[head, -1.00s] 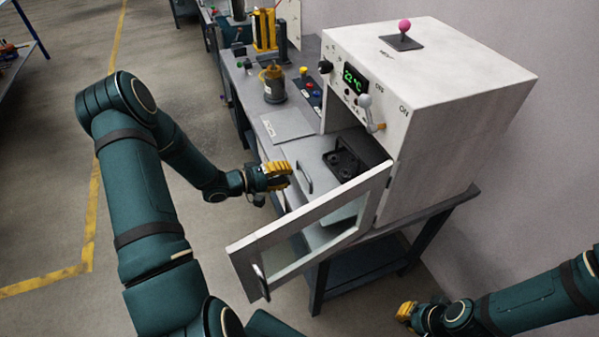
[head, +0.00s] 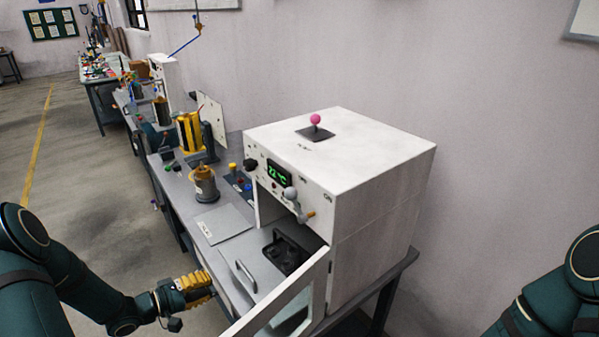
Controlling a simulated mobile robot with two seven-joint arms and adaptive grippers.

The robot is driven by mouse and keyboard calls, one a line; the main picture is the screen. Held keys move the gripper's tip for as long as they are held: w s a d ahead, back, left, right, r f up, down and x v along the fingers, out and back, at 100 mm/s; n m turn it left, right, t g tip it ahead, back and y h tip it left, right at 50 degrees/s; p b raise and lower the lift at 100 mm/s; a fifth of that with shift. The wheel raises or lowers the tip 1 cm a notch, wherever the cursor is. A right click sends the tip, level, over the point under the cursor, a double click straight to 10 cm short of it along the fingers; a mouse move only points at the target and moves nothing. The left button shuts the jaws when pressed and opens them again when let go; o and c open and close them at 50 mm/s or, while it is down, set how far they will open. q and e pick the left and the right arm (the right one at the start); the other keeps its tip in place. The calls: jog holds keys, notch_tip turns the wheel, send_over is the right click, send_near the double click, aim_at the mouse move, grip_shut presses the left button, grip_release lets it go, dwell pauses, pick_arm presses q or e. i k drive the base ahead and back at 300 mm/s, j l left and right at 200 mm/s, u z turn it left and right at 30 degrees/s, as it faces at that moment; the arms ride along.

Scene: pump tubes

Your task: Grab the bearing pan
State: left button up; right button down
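A white box oven (head: 355,200) stands on the bench with its glass door (head: 290,310) swung open toward me. A flat grey pan or tray with a bar handle (head: 245,276) lies at the oven's opening; I take it for the bearing pan. A black holder with round parts (head: 284,254) sits behind the handle, partly inside the oven. My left gripper (head: 204,286), with yellow fingers, is left of the handle and apart from it, beside the bench's front edge. Its finger gap is not clear. My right gripper is out of frame; only its arm shows at lower right.
The open door lies between me and the oven. On the grey bench, left of the oven, are a flat plate (head: 222,224), a grey and yellow pot (head: 205,187) and a yellow press (head: 190,132). Floor left of the bench is clear.

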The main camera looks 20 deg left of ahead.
aim_at(283, 242)
jog(key=k+j, duration=0.8)
jog(key=j, duration=0.1)
